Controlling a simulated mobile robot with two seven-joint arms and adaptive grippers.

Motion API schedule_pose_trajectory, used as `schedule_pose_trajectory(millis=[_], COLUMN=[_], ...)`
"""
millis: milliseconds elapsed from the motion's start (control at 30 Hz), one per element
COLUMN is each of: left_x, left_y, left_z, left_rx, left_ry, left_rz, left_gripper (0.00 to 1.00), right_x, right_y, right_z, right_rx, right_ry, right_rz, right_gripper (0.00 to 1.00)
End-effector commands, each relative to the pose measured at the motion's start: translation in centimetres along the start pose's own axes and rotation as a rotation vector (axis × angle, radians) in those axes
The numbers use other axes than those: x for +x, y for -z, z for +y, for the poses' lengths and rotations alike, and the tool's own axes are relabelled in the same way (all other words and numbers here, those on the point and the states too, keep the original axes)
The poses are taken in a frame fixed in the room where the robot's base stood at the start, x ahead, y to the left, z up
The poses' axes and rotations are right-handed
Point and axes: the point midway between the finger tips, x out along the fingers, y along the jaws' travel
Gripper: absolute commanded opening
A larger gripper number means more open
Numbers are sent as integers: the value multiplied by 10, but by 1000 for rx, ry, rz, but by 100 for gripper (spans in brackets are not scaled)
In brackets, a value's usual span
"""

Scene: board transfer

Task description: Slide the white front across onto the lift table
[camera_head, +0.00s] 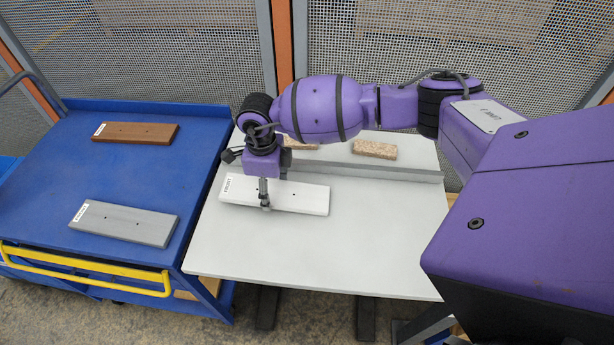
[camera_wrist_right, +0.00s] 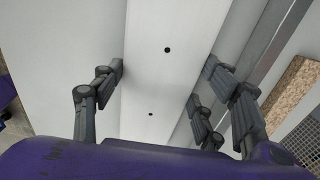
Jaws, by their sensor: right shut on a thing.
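The white front (camera_head: 300,196), a long flat board with a label at its left end and small dark holes, lies over the pale grey lift table (camera_head: 320,252), near its back left. My right gripper (camera_head: 265,197) comes down from above and is shut across the board's width, left of its middle. In the right wrist view the white front (camera_wrist_right: 160,60) runs between my right gripper's dark fingers (camera_wrist_right: 164,72), one on each long side. I cannot tell whether its underside touches the table. My left gripper is not in view.
A blue cart (camera_head: 55,165) adjoins the table on the left, holding a brown board (camera_head: 135,132) and a grey board (camera_head: 123,222). A raised grey rail (camera_head: 385,172) crosses the table behind the white front, with chipboard pieces (camera_head: 374,149) beyond. The table's front is clear.

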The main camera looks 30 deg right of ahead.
Motion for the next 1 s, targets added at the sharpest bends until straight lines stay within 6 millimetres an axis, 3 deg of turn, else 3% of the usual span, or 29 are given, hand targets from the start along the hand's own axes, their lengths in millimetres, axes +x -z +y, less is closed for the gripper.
schedule_pose_trajectory(millis=[300,333,500,833,1000], left_x=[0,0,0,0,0], left_y=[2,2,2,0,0], left_z=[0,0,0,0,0], left_rx=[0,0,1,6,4], left_ry=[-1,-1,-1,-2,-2], left_rz=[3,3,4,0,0], left_gripper=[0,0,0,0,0], right_x=[-2,-2,-2,-3,-20], right_y=[-1,-1,-1,-1,-2], right_z=[-2,-2,-2,-2,-2], right_rx=[0,0,0,0,-2], right_ry=[3,3,3,3,6], right_rz=[-3,-3,-3,-3,-6], right_gripper=[31,69,88,88,88])
